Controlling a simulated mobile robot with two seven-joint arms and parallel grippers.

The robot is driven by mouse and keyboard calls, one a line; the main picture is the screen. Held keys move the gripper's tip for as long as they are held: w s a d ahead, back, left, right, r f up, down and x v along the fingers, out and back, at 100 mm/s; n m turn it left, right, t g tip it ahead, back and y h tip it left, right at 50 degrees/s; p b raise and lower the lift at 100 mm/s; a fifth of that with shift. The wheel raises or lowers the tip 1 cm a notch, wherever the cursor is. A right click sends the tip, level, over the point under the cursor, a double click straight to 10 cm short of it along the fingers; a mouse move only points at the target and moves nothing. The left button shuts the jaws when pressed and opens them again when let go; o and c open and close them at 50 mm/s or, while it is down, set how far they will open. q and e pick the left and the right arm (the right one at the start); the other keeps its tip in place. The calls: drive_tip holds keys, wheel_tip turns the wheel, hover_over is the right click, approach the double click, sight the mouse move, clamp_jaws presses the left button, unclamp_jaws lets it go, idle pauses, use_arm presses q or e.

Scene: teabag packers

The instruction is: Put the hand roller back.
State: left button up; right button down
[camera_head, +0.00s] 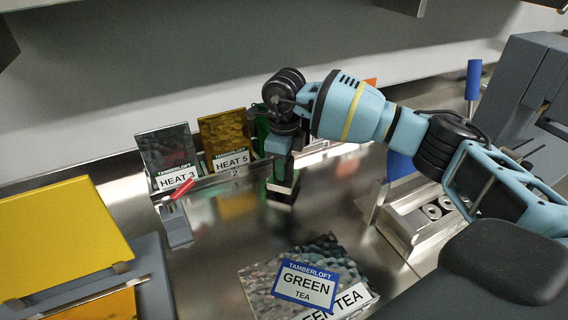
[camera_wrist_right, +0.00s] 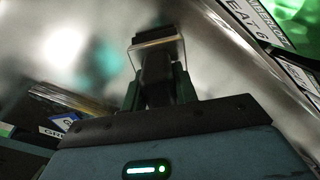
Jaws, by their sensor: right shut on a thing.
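My right gripper (camera_head: 283,172) points down over the steel table, left of centre. It is shut on the hand roller (camera_head: 284,191), whose dark end hangs just below the fingers, close to the table top; I cannot tell if it touches. In the right wrist view, the dark handle sits between the fingers (camera_wrist_right: 158,92) of the gripper, and the roller's dark head with a pale metal frame (camera_wrist_right: 156,46) sticks out beyond them. The roller's resting place cannot be told for sure. My left gripper is out of view.
Pouches marked HEAT 3 (camera_head: 168,150) and HEAT 5 (camera_head: 224,135) stand in a rack behind. A small grey device with a red lever (camera_head: 181,189) is at left. A GREEN TEA pouch (camera_head: 260,283) lies in front. A metal tray with rolls (camera_head: 402,232) is at right.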

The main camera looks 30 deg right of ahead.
drive_tip(key=c, duration=1.1)
unclamp_jaws()
drive_tip(key=shift+s+f, duration=0.15)
drive_tip(key=shift+f, duration=0.55)
wheel_tip(320, 180, up, 14)
drive_tip(key=shift+f, duration=0.15)
